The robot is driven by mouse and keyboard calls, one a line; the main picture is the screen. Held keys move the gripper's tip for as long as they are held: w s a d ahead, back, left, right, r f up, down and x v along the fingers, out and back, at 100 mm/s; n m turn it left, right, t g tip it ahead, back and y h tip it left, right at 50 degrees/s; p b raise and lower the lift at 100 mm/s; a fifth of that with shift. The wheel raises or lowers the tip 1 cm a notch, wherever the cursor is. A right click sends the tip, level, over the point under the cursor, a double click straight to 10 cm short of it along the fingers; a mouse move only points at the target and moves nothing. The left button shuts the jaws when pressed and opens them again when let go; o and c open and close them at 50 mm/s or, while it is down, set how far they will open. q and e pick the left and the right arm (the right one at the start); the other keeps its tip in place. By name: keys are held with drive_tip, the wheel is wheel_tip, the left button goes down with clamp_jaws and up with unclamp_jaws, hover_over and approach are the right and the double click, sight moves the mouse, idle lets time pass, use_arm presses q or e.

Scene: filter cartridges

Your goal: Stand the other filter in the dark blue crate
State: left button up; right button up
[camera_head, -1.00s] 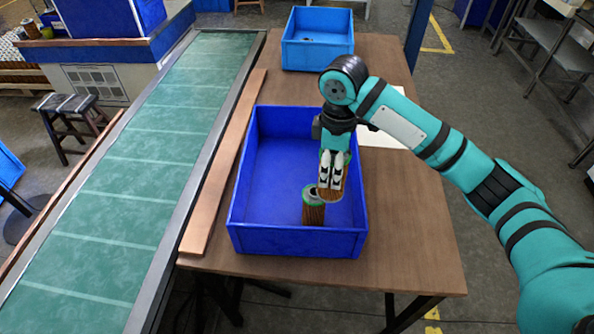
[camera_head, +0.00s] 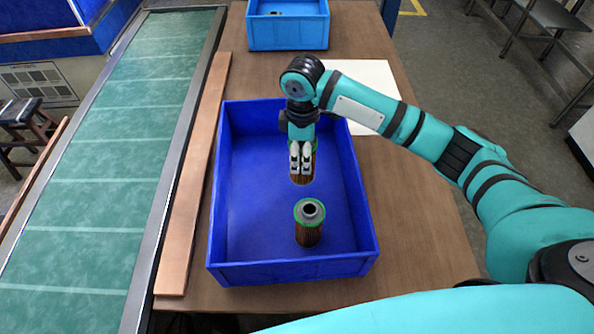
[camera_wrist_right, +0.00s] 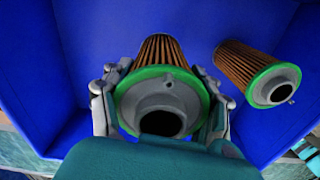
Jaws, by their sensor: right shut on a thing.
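The dark blue crate (camera_head: 228,220) stands on the brown table. One filter (camera_head: 309,230), brown and pleated with a green-rimmed grey top, stands upright inside it toward the near side. My right gripper (camera_head: 301,160) is shut on another such filter (camera_head: 302,176), held upright over the crate floor beyond the standing one. Whether its bottom touches the floor cannot be told. In the right wrist view the held filter (camera_wrist_right: 160,85) sits between the fingers, and the standing filter (camera_wrist_right: 255,75) is apart to its right. My left gripper is not in view.
A lighter blue crate (camera_head: 288,30) stands at the table's far end. A wooden strip (camera_head: 185,220) and a green conveyor (camera_head: 105,160) run along the left. The crate's left half is clear.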

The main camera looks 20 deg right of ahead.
sight(301, 168)
wheel_tip(301, 168, down, 6)
drive_tip(key=shift+r+p, duration=0.15)
drive_tip(key=shift+p, duration=0.25)
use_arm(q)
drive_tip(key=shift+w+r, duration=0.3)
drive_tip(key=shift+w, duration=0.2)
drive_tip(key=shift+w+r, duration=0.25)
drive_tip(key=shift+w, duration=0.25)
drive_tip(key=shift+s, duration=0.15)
use_arm(e)
drive_tip(key=o, duration=1.2)
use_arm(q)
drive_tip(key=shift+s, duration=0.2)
use_arm(e)
drive_tip(key=shift+o, duration=0.2)
use_arm(q)
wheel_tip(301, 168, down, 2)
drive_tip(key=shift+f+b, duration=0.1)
drive_tip(key=shift+b, duration=0.95)
use_arm(e)
wheel_tip(301, 168, up, 12)
drive_tip(key=shift+r, duration=0.1)
